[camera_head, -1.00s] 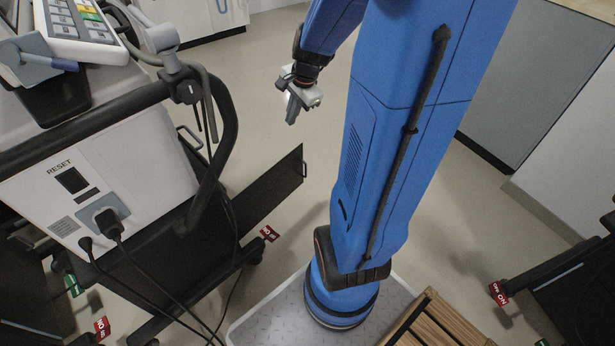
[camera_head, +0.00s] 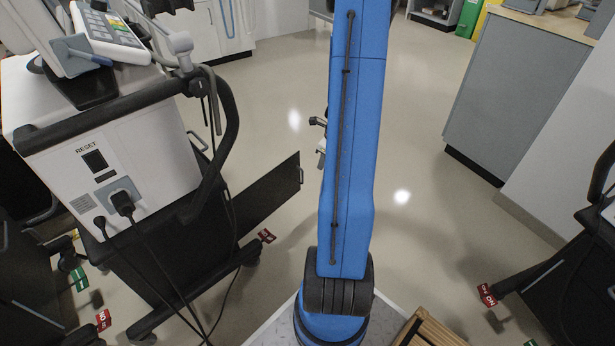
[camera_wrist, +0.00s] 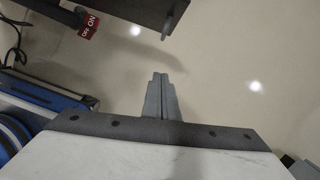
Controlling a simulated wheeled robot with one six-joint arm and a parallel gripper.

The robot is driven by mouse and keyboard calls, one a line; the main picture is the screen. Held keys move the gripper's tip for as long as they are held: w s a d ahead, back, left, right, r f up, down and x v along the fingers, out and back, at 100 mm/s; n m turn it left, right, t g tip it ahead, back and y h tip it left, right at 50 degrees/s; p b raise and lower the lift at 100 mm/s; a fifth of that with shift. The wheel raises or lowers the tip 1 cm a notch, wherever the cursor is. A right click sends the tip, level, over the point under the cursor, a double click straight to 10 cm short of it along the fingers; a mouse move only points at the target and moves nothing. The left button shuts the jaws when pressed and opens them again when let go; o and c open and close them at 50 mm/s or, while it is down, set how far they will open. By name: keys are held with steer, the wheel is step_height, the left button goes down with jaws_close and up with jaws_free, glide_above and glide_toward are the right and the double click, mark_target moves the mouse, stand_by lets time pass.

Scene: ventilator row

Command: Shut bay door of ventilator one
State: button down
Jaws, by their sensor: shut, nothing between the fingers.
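A white and black ventilator (camera_head: 150,165) stands at the left of the head view; no number shows on it. Its black bay door (camera_head: 268,203) stands open, sticking out to the right, with a small handle (camera_head: 301,175) at its free edge. In the wrist view the dark door panel (camera_wrist: 135,8) enters at the top, with its handle (camera_wrist: 168,36) above my fingers. My gripper (camera_wrist: 160,80) is shut and empty, apart from the handle. In the head view my blue arm hides most of the gripper; a small part (camera_head: 318,122) shows right of the door.
Power cables (camera_head: 170,265) hang in front of the ventilator. Red ON/OFF tags (camera_head: 266,236) mark its castors. Another ventilator (camera_head: 565,290) stands at the right, before a grey cabinet (camera_head: 520,95).

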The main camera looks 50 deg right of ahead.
steer(key=w+a+f, duration=0.1)
steer(key=w+f, duration=0.5)
steer(key=f, duration=0.3)
steer(key=shift+a+f, duration=0.25)
steer(key=shift+f, duration=0.05)
stand_by(0.3)
steer(key=shift+w, duration=0.1)
